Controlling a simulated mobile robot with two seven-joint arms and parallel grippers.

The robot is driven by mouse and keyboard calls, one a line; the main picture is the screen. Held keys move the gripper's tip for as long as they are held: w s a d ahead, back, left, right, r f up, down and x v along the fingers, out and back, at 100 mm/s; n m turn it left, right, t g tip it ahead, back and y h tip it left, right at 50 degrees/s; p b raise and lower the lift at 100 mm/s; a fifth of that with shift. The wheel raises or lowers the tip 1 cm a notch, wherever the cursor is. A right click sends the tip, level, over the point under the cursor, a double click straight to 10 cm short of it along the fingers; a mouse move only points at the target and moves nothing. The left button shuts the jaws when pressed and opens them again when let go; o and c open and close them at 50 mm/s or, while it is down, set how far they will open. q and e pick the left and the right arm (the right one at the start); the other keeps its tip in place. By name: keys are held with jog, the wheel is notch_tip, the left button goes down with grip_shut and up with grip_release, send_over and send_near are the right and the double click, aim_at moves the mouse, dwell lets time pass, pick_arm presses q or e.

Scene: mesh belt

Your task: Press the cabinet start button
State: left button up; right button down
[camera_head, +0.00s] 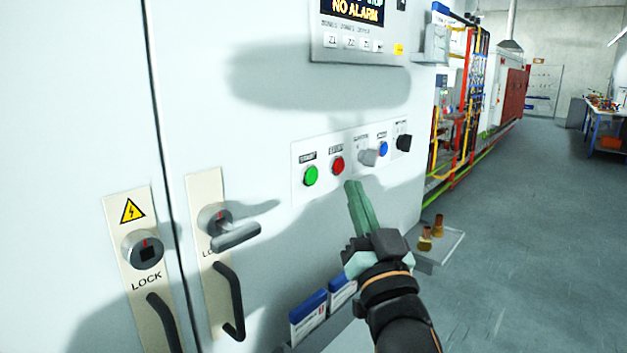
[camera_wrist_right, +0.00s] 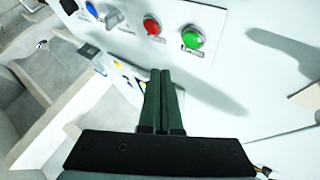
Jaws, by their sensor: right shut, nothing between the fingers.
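The green start button (camera_head: 311,176) is at the left end of a white control strip on the pale cabinet front. It also shows in the right wrist view (camera_wrist_right: 193,37), upper right of the fingers. My right gripper (camera_head: 354,187) is shut and empty, its green fingers held together just below and right of the red button (camera_head: 338,166). In the right wrist view the fingertips (camera_wrist_right: 161,73) are below the red and green buttons and touch neither. My left gripper is not in view.
The strip also has a grey selector (camera_head: 368,157), a blue button (camera_head: 383,149) and a black knob (camera_head: 404,142). A lever handle (camera_head: 236,236) and black door pulls stand out at left. Below are a box of binders (camera_head: 308,318) and a small shelf (camera_head: 447,244). Open floor lies right.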

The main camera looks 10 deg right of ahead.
aim_at(311, 176)
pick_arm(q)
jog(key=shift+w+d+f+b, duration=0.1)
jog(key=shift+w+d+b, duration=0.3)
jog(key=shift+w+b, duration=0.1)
pick_arm(e)
jog(key=w+a, duration=0.1)
jog(key=w, duration=0.1)
jog(key=w+a, duration=0.1)
jog(key=a, duration=0.1)
jog(key=shift+w, duration=0.35)
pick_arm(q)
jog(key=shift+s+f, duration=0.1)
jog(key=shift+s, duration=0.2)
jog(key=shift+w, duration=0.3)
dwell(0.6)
pick_arm(e)
jog(key=shift+w+a, duration=0.2)
jog(key=shift+w, duration=0.1)
